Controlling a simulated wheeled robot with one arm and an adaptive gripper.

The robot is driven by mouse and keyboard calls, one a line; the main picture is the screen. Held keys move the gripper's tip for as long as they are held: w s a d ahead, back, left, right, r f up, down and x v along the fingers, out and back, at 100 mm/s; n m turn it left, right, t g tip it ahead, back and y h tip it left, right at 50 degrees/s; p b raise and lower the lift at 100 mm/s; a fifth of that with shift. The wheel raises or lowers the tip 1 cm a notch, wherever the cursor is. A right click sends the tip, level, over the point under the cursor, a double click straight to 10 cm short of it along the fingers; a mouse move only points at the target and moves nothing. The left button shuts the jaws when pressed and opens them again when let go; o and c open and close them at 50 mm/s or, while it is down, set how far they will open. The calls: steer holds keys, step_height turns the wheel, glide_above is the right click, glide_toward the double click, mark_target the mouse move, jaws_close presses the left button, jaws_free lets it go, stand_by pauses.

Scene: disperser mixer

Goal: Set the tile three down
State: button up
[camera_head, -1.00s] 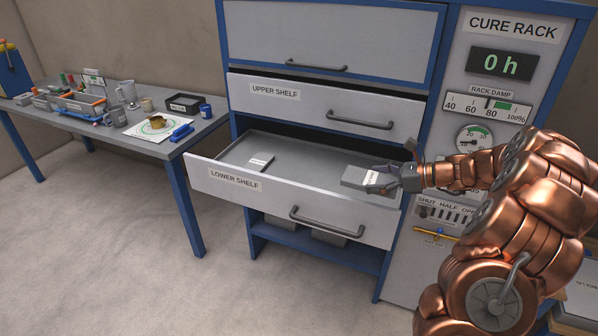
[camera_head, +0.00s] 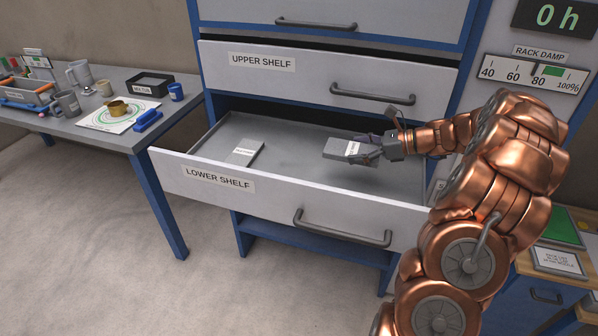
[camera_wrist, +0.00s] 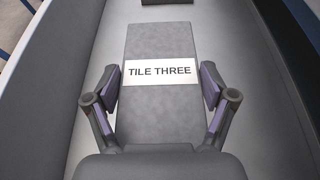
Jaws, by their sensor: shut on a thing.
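Tile three (camera_wrist: 165,115), a grey slab with a white "TILE THREE" label, lies between the two fingers in the wrist view. My gripper (camera_wrist: 160,90) is shut on it. In the head view, my gripper (camera_head: 372,150) holds the tile (camera_head: 338,148) level over the right part of the open lower shelf drawer (camera_head: 290,205). I cannot tell whether the tile touches the drawer floor. A second grey tile (camera_head: 245,151) with a white label lies in the drawer's left part.
The upper shelf drawer (camera_head: 300,75) above is nearly shut. The drawer floor (camera_head: 290,150) between the tiles is clear. A table (camera_head: 110,133) with mugs, a black tray (camera_head: 150,83) and a blue tool (camera_head: 148,121) stands at left. The damp gauge (camera_head: 532,74) is at right.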

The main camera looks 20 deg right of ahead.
mark_target(353, 184)
steer(key=shift+w+f, duration=0.15)
steer(key=shift+f, duration=0.55)
steer(key=shift+f+p, duration=1.2)
steer(key=shift+f, duration=3.25)
steer(key=shift+f, duration=0.1)
steer(key=o, duration=1.5)
steer(key=shift+d, duration=0.1)
steer(key=b+v, duration=0.3)
steer(key=v, duration=0.9)
